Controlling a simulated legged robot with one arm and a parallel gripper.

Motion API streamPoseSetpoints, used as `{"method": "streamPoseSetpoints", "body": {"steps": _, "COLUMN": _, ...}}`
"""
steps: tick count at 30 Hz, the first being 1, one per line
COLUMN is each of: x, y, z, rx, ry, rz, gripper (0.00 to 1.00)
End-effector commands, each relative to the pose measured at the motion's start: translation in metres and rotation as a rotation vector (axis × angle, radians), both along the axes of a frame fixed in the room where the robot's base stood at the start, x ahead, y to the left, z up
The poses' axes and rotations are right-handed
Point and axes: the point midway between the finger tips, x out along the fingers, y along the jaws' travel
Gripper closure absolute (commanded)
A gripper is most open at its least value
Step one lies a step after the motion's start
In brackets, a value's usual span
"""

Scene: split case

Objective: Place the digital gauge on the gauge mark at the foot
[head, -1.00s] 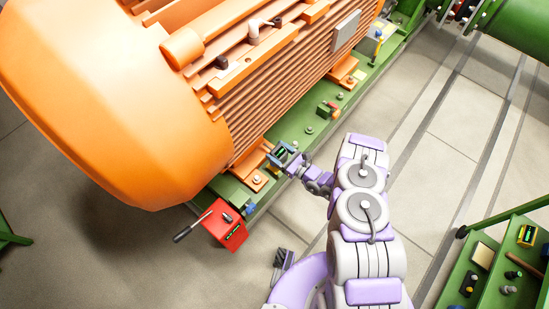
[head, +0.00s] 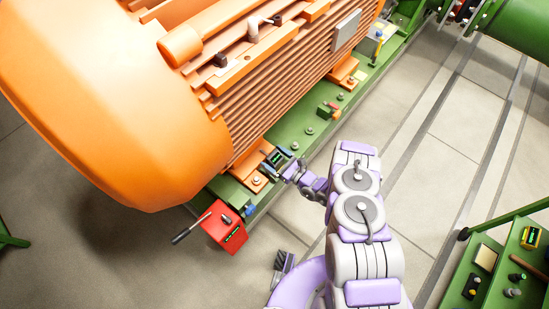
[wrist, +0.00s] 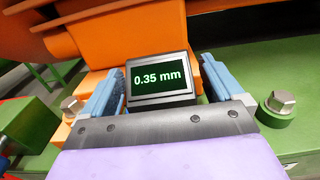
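The digital gauge (wrist: 160,78) is a small dark box whose green display reads 0.35 mm. In the head view the gauge (head: 276,157) stands at the orange motor foot (head: 254,172), near the green base rail. My gripper (head: 284,159) is around it. In the wrist view the blue fingers of my gripper (wrist: 163,72) stand on either side of the gauge, spread apart, with a narrow gap at its right side. I cannot see the gauge mark; the gauge and gripper may cover it.
Bolts (wrist: 282,102) stand on both sides of the gripper. A red box with a handle (head: 225,227) is at the rail's near end. A green cart (head: 497,265) with tools stands at the lower right.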

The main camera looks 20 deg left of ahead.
Motion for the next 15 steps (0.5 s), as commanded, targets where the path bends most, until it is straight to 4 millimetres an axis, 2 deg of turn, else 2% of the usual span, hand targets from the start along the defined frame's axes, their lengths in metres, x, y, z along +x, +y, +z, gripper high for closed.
{"method": "streamPoseSetpoints", "body": {"steps": 9, "x": 0.0, "y": 0.0, "z": 0.002, "rx": 0.0, "ry": 0.0, "rz": 0.0, "gripper": 0.04}}
{"method": "streamPoseSetpoints", "body": {"steps": 15, "x": -0.01, "y": -0.026, "z": 0.003, "rx": 0.0, "ry": 0.002, "rz": -0.003, "gripper": 0.04}}
